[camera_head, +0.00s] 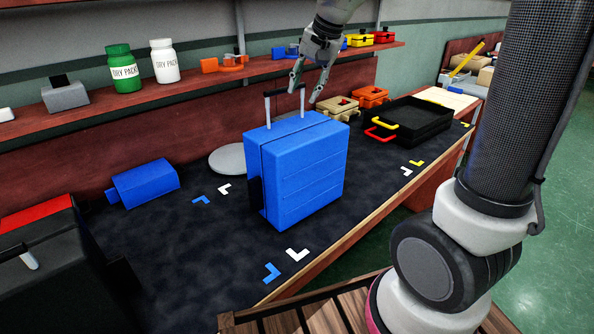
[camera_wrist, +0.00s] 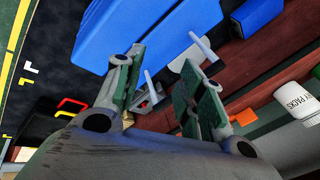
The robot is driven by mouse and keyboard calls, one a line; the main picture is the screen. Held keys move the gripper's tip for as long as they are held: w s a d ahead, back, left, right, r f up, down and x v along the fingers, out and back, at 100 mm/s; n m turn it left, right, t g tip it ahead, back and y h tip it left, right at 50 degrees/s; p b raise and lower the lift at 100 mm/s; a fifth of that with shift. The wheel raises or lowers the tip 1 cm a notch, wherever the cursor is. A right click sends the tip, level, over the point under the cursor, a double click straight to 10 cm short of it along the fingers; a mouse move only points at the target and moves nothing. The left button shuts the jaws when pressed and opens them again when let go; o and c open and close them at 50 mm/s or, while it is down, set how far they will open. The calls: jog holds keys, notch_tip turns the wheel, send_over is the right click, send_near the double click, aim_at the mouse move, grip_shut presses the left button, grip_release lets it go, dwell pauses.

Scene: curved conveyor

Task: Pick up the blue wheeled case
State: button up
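The blue wheeled case (camera_head: 300,172) stands upright on the dark conveyor surface (camera_head: 190,235). Its raised handle (camera_head: 268,110) has two light posts and a dark crossbar. In the wrist view the case (camera_wrist: 150,28) fills the top, and the pale handle posts (camera_wrist: 203,45) point toward the fingers. My gripper (camera_head: 304,96) hangs at the handle's top, above the case, with its fingers apart. In the wrist view my gripper (camera_wrist: 163,57) also shows spread fingers. The crossbar is hard to make out there, so I cannot tell whether it lies between the fingers.
A black tray (camera_head: 420,122) with red and yellow handles and an orange case (camera_head: 371,96) lie behind on the right. A blue box (camera_head: 145,184) lies to the left, a grey disc (camera_head: 228,160) behind the case. A shelf (camera_head: 205,80) with bottles runs along the back.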

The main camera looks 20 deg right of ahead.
aim_at(286, 88)
jog(key=w+a+r+m+t, duration=0.1)
jog(key=w+r+m+t, duration=0.1)
jog(key=w+r+m, duration=0.3)
jog(key=shift+m+y, duration=0.3)
jog(key=shift+m, duration=0.4)
jog(key=x, duration=0.2)
jog(key=s+x, duration=0.1)
jog(key=x, duration=0.2)
jog(key=f+x, duration=0.1)
jog(key=x, duration=0.2)
jog(key=shift+s+a+f, duration=0.15)
jog(key=shift+s, duration=0.1)
grip_shut()
